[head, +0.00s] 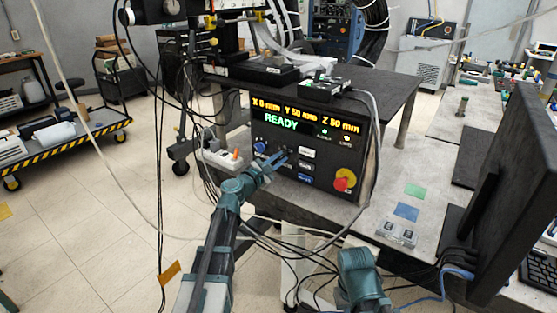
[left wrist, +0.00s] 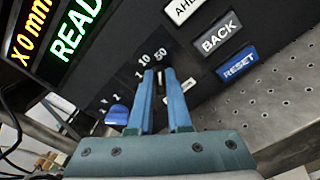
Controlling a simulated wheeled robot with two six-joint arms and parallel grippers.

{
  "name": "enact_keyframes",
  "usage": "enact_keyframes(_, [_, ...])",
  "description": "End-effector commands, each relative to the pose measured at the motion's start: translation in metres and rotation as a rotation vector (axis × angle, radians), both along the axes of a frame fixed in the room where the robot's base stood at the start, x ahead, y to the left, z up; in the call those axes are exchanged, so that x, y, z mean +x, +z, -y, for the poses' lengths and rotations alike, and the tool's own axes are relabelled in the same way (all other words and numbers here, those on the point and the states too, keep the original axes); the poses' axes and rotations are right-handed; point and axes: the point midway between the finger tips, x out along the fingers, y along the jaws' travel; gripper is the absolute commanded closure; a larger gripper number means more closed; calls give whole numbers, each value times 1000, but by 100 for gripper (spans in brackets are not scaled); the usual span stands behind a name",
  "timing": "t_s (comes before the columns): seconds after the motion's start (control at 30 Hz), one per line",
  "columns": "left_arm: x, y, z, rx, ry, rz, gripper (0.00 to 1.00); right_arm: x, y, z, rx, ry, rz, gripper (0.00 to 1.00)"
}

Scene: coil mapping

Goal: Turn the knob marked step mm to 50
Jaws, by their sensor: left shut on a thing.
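The black control box shows its lit display (head: 305,120), which reads READY below a row with X 0 mm and Z 50 mm. My left gripper (head: 279,157) is at the panel's lower left. In the left wrist view its two blue fingers (left wrist: 160,76) are shut on the small dark step knob (left wrist: 160,84), directly below the marks 1, 10 and 50 (left wrist: 151,64). The fingers hide most of the knob, so I cannot tell its pointer's setting. A teal part of my right arm shows at the bottom of the head view, but its fingers do not.
A blue knob (left wrist: 118,115) is left of the fingers. The BACK button (left wrist: 219,34) and blue RESET button (left wrist: 238,63) are to the right. A red stop button (head: 344,180) is at the panel's lower right. Cables hang beside the box; a monitor (head: 510,195) stands right.

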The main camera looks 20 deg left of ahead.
Motion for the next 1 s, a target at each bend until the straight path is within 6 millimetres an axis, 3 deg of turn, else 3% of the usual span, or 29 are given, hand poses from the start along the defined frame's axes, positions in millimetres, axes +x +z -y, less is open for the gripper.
enact_keyframes(0.3, [-1, -1, 1, 94, 0, 33, 100, 0, -1, 0, 0, 0, 0, 100])
enact_keyframes(0.8, [-1, -1, 1, 110, 0, 39, 100, 0, -1, 0, 0, 0, 0, 100])
enact_keyframes(0.83, [-1, -1, 1, 111, -1, 38, 80, 0, -1, 0, 0, 0, 0, 100])
enact_keyframes(1.0, [-1, -1, 1, 108, -1, 39, 54, 0, -1, 0, 0, 0, 0, 100])
